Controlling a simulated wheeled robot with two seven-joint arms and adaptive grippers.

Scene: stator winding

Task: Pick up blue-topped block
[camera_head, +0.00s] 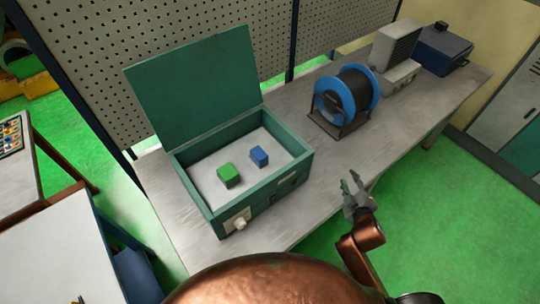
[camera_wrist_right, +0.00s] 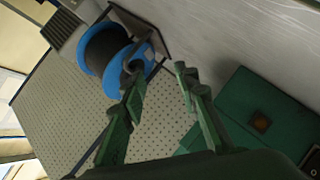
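The blue-topped block (camera_head: 259,156) sits inside an open green box (camera_head: 180,178), on its pale floor, right of a green block (camera_head: 228,175). My right gripper (camera_head: 352,186) is beyond the bench's front edge, to the right of the box and apart from it. In the right wrist view the right gripper (camera_wrist_right: 158,72) has its two fingers spread with nothing between them. The blocks do not show in the right wrist view. My left gripper does not show in either view.
The box lid (camera_head: 197,85) stands raised at the back. A blue cable spool (camera_head: 346,97) stands on the bench (camera_head: 180,226) right of the box; it also shows in the right wrist view (camera_wrist_right: 91,73). A grey device (camera_head: 394,50) and dark blue case (camera_head: 441,47) stand farther right.

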